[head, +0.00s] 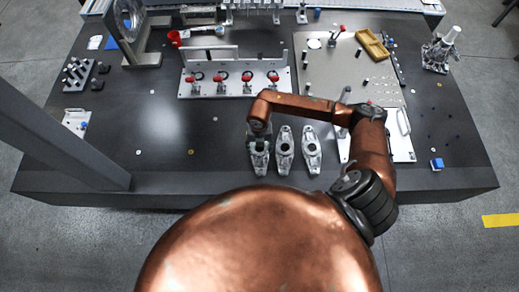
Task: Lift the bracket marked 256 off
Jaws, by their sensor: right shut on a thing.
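Three grey metal brackets stand in a row near the front edge of the dark table: a left one (259,164), a middle one (285,153) and a right one (312,152). Any number on them is too small to read, so I cannot tell which is marked 256. My right gripper (259,146) points down over the left bracket and is shut on its upper part, hiding its top. I cannot tell whether this bracket touches the table. The middle and right brackets stand free beside it. My left gripper is not in view.
A fixture plate with red-knobbed clamps (234,82) lies behind the brackets. A large perforated plate (350,70) with a yellow tray (372,45) is at back right. A dark grey post (60,130) crosses the left side. Table left of the brackets is mostly clear.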

